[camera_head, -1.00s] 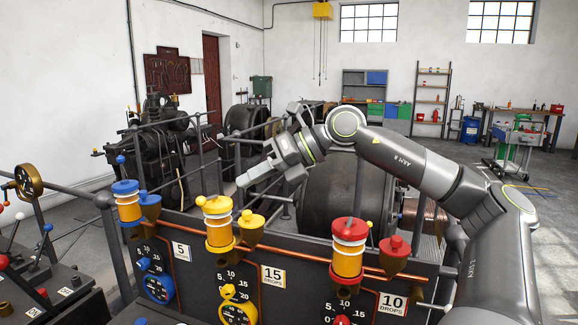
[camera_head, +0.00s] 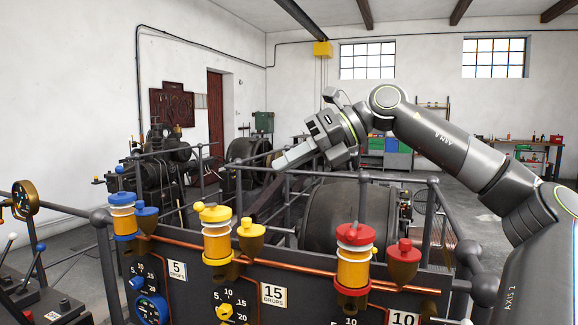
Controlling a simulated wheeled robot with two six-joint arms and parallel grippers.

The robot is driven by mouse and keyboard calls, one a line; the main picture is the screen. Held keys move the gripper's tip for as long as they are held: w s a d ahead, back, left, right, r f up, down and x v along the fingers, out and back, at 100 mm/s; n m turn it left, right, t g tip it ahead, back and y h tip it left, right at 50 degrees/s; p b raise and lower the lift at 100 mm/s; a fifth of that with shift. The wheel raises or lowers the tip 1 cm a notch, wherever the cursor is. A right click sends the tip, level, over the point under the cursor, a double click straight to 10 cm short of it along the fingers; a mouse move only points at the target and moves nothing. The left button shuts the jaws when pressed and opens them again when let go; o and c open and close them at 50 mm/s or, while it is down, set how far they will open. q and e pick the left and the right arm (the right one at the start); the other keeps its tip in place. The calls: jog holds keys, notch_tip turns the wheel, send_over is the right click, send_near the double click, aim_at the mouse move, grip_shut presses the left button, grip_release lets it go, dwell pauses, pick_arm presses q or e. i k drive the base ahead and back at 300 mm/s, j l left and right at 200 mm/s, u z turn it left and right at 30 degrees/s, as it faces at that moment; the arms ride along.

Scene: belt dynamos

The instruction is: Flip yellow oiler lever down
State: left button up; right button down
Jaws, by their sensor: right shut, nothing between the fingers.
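The yellow oiler (camera_head: 216,240) stands on the dark panel between the blue and red oilers. It has a yellow cap and an amber glass. A small yellow lever knob (camera_head: 199,206) shows at the upper left of its cap; the lever is too small to judge its exact angle. My right gripper (camera_head: 280,164) is shut and empty. It appears above and to the right of the yellow oiler, apart from it, pointing left. My left gripper is not in view.
A blue oiler (camera_head: 123,220) stands to the left and a red oiler (camera_head: 354,262) to the right. A yellow filler cup (camera_head: 250,232) sits beside the yellow oiler. A copper pipe (camera_head: 290,266) runs along the panel, with grey railings behind.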

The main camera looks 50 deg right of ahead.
aim_at(199, 207)
jog(key=k+j, duration=0.35)
jog(key=j, duration=0.15)
jog(key=k+j, duration=0.4)
jog(key=j, duration=0.15)
